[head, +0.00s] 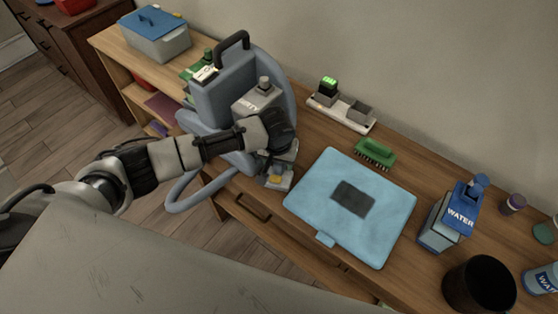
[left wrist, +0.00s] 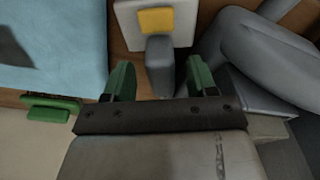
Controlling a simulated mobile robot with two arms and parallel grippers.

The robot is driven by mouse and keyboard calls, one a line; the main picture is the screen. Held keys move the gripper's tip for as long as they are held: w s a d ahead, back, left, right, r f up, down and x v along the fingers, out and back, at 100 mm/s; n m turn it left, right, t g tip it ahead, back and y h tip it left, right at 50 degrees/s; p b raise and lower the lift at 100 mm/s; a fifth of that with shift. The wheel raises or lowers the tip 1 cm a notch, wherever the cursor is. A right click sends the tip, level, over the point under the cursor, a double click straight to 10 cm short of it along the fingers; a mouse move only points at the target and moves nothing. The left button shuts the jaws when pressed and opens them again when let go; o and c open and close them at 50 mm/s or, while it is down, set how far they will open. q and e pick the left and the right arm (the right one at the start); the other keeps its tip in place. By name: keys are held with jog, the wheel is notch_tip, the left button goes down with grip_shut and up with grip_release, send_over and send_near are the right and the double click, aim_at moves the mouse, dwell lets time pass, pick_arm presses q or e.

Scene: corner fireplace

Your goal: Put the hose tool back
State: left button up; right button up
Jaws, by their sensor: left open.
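The hose tool (head: 278,180), a pale grey head with a yellow patch, is on the desk beside the blue-grey cleaning machine (head: 215,103). A grey hose (head: 180,200) loops from the machine past the desk's front edge. My left gripper (head: 281,153) is over the tool, its fingers largely hidden in the head view. In the left wrist view, the tool's grey stub (left wrist: 160,62) lies between the open green fingers of my left gripper (left wrist: 159,77), with gaps on both sides. The tool's yellow patch (left wrist: 156,20) shows ahead. My right gripper is out of view.
A light blue mat (head: 312,192) with a dark patch lies right of the tool. A green brush (head: 374,153) and a white charger strip (head: 350,116) are behind. A water carton (head: 447,222) and a black cup (head: 480,284) stand at right.

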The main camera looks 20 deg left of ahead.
pick_arm(q)
notch_tip(320, 180, up, 11)
jog(key=s, duration=0.1)
jog(key=shift+s, duration=0.35)
